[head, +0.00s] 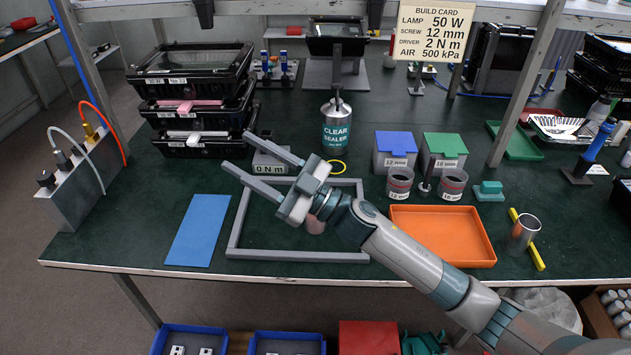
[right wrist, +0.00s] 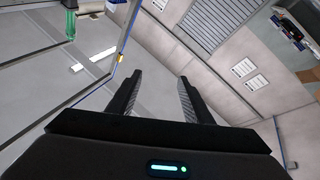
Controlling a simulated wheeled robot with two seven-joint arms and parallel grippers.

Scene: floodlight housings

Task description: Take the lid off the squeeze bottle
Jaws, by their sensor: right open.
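The squeeze bottle (head: 336,129), silver with a teal "CLEAR SEALER" label, stands upright on the green bench behind the grey frame. A narrow pointed top (head: 338,100) sits on it; I cannot tell where the lid ends and the nozzle begins. My right gripper (head: 236,151) is open and empty, left of and nearer than the bottle, with its fingers pointing to the left and back. In the right wrist view the open fingers (right wrist: 157,78) have nothing between them, and the bottle is not seen there. My left gripper is not in view.
The grey frame (head: 300,256) is below my right arm. Blue-lidded (head: 396,145) and green-lidded (head: 445,147) boxes stand right of the bottle, stacked black trays (head: 193,106) left. An orange tray (head: 443,236) lies front right.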

